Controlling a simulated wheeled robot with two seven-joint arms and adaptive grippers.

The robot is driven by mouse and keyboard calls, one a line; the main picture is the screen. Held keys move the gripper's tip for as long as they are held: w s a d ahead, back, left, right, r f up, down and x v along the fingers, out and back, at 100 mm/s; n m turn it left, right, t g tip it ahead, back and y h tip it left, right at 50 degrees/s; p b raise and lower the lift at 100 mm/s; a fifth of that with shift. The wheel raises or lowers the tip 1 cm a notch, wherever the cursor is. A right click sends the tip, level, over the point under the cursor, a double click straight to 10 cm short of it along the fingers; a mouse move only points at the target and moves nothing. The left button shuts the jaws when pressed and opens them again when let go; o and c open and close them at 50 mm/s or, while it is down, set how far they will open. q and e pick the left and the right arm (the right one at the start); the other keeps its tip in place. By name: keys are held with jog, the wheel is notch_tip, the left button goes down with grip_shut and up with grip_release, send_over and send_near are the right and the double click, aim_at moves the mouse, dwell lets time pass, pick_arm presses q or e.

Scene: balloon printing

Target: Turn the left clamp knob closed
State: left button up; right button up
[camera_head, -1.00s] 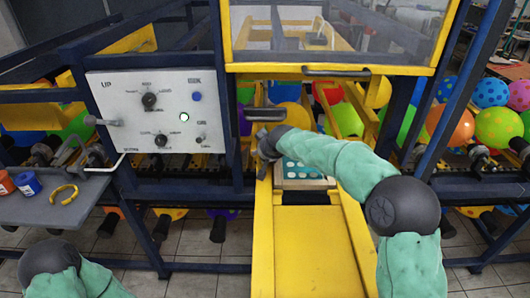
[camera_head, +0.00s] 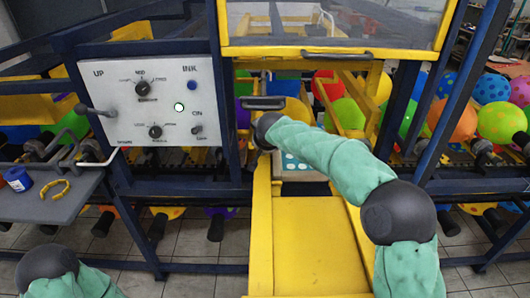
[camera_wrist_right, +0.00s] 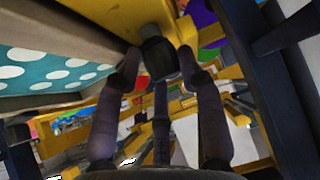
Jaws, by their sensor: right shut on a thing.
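A dark clamp knob (camera_wrist_right: 158,58) sits on the yellow frame (camera_wrist_right: 112,20) in the right wrist view. My right gripper (camera_wrist_right: 160,68) has its fingers around this knob and is shut on it. In the head view my right arm (camera_head: 330,155) reaches to the left side of the yellow frame, and its wrist hides the fingers and the knob. A teal plate with white dots (camera_head: 292,163) lies right of that wrist; it also shows in the right wrist view (camera_wrist_right: 50,72). My left gripper is out of view; only part of the left arm shows at the lower left.
A control panel (camera_head: 115,75) with knobs and a lit button stands left of the frame. A grey side table (camera_head: 40,205) holds a blue container (camera_head: 18,179) and a yellow ring (camera_head: 53,190). Balloons fill the racks behind. A clear window guard (camera_head: 335,22) hangs above.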

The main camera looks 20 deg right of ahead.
jog(key=shift+w+a+r+m+h+b, duration=0.15)
jog(key=shift+a+r+m+h+b, duration=0.2)
jog(key=shift+m+h+b, duration=0.7)
jog(key=shift+m+b, duration=0.45)
jog(key=shift+b, duration=0.25)
jog(key=shift+r+m+g+h, duration=0.1)
jog(key=shift+m+g+h, duration=0.25)
jog(key=shift+m+g, duration=0.05)
jog(key=shift+r, duration=0.15)
jog(key=o, duration=0.8)
jog(key=shift+o, duration=1.1)
jog(key=shift+a, duration=0.25)
jog(key=shift+f, duration=0.3)
jog(key=v, duration=1.2)
